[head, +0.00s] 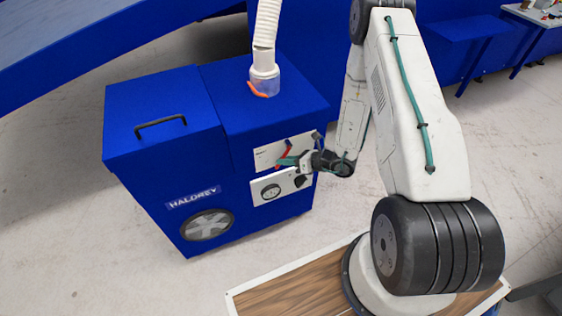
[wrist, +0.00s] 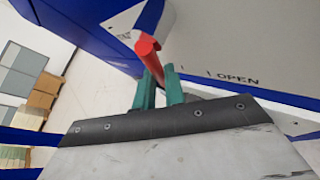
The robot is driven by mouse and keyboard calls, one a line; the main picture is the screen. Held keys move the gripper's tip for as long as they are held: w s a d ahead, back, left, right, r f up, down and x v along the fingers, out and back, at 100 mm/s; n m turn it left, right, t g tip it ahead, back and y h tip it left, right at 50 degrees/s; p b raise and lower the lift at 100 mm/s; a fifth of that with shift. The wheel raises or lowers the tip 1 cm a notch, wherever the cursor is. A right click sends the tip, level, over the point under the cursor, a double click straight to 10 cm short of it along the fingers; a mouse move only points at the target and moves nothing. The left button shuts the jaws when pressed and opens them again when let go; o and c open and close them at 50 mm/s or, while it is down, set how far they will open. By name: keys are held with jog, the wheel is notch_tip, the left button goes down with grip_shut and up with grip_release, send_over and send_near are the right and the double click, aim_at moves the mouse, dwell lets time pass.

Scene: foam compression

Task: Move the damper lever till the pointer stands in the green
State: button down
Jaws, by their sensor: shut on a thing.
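The red damper lever (head: 284,152) sticks out from the white upper panel (head: 268,153) on the front of the blue machine. In the wrist view the red lever (wrist: 148,52) rises between my teal fingers. My gripper (head: 291,160) is shut on the lever, and its fingers (wrist: 159,90) show on either side of it. A round gauge (head: 271,191) sits on the lower panel, left of a black knob. It is too small to read the pointer or any green band. In the wrist view the word OPEN is printed on the panel, right of the lever.
The blue machine (head: 170,150) has a handled lid (head: 160,124) on its left part. A white hose (head: 266,35) enters its top through a clear collar with an orange tab (head: 258,90). Stacked boxes (wrist: 38,95) stand far off in the wrist view.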

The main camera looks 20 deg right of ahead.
jog(key=shift+w+d+h, duration=0.2)
jog(key=shift+d+h, duration=0.1)
jog(key=shift+r, duration=0.1)
jog(key=c, duration=1.5)
grip_release()
jog(key=shift+o, duration=0.2)
jog(key=shift+a, duration=0.1)
jog(key=shift+s, duration=0.1)
jog(key=v, duration=0.7)
jog(key=shift+s+d, duration=0.15)
jog(key=shift+d, duration=0.15)
jog(key=shift+r+n, duration=0.15)
jog(key=shift+n, duration=0.15)
